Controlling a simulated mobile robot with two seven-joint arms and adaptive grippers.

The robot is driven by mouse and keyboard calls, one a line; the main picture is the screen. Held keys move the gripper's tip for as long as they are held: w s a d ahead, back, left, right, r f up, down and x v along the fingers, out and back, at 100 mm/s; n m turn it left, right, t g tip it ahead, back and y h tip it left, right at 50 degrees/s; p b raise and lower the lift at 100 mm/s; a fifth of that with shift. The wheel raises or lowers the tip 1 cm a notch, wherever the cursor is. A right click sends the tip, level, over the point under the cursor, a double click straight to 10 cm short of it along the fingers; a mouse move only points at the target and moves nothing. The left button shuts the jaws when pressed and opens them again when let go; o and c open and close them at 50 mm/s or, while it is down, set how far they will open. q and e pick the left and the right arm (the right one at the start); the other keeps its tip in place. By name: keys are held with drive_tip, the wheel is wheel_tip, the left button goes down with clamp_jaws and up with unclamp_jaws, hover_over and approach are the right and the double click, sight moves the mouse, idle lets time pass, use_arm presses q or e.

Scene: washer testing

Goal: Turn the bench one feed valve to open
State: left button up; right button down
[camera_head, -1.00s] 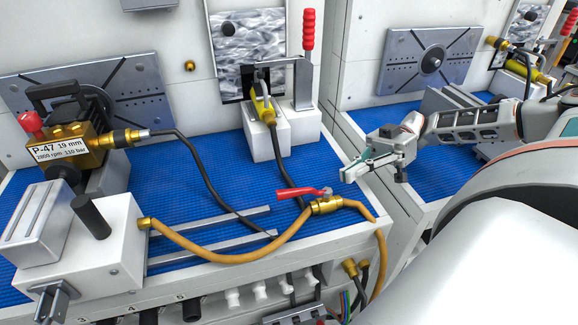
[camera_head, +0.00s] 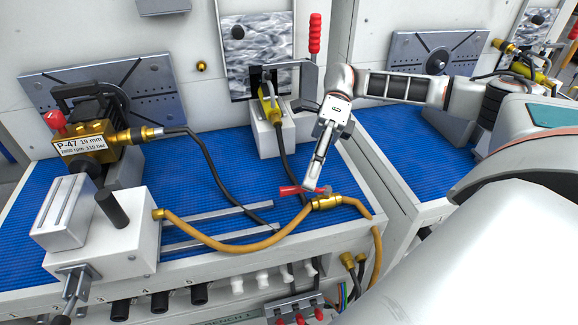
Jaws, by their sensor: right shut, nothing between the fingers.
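The feed valve has a brass body (camera_head: 327,203) in the orange hose line at the front right of the near bench. Its red lever (camera_head: 289,190) points left, roughly in line with the hose. My right gripper (camera_head: 310,183) is shut and points down at the lever, near its pivot end. Its fingertips overlap the lever in the picture; I cannot tell whether they touch it. The fingers cover part of the lever's pivot end. My left gripper is not in view.
An orange hose (camera_head: 230,248) runs from the white block (camera_head: 110,240) to the valve. A pump (camera_head: 88,140) labelled P-47 stands at the left. A red-handled clamp (camera_head: 314,35) stands behind my gripper.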

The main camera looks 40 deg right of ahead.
drive_tip(key=w+r+n+t+h+p, duration=0.35)
drive_tip(key=w+r+n+h, duration=0.65)
drive_tip(key=n, duration=1.1)
use_arm(q)
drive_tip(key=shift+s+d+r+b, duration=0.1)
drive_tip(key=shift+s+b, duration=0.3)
drive_tip(key=shift+b, duration=0.6)
use_arm(e)
drive_tip(key=s+a+x, duration=0.1)
drive_tip(key=x, duration=1.1)
drive_tip(key=shift+r+t, duration=0.2)
drive_tip(key=shift+t, duration=0.15)
drive_tip(key=shift+a, duration=0.1)
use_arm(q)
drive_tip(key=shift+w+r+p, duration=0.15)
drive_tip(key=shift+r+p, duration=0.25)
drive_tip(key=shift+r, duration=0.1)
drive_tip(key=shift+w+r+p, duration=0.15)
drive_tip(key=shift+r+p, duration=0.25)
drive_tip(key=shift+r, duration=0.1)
use_arm(e)
drive_tip(key=shift+s+a+f+n, duration=0.15)
drive_tip(key=shift+s+a+n, duration=0.2)
drive_tip(key=shift+s, duration=0.3)
